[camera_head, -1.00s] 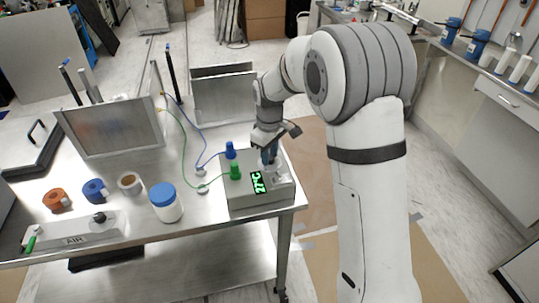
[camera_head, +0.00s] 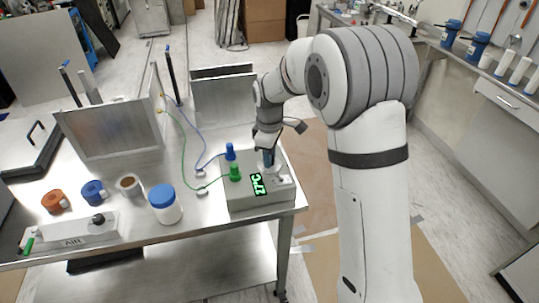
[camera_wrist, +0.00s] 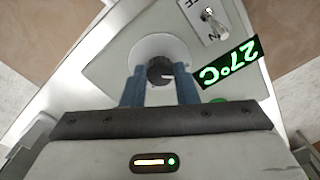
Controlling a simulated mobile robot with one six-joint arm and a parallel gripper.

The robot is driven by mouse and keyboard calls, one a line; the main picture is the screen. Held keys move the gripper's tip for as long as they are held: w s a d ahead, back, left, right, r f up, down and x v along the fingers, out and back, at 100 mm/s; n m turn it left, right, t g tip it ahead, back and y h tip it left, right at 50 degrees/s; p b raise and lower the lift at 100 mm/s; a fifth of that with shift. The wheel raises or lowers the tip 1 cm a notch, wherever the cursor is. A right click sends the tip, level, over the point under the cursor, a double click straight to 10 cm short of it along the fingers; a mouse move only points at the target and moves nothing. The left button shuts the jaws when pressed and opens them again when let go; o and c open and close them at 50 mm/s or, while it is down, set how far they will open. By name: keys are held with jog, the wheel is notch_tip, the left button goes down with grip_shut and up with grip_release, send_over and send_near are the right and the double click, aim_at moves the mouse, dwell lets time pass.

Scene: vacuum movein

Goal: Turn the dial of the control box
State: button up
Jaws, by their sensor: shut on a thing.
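The grey control box (camera_head: 245,197) stands at the right front corner of the steel table. Its green display (camera_head: 258,184) shows in the wrist view (camera_wrist: 230,65) reading 27°C, upside down there. The dark dial (camera_wrist: 160,71) sits on a pale round plate, with a light mark pointing right in the wrist view. My gripper (camera_wrist: 161,80) has its two blue fingers on either side of the dial, shut on it. In the head view my gripper (camera_head: 268,160) comes down on the box from above, and the dial is hidden there. A toggle switch (camera_wrist: 211,20) lies beside the dial.
Blue (camera_head: 230,151) and green (camera_head: 235,172) plugs with cables stand at the box's left. A blue-lidded jar (camera_head: 165,204), tape rolls (camera_head: 94,192) and an AIR panel (camera_head: 75,233) are further left. Metal plates (camera_head: 110,128) stand behind.

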jog(key=o, duration=1)
jog(key=shift+r, duration=3.9)
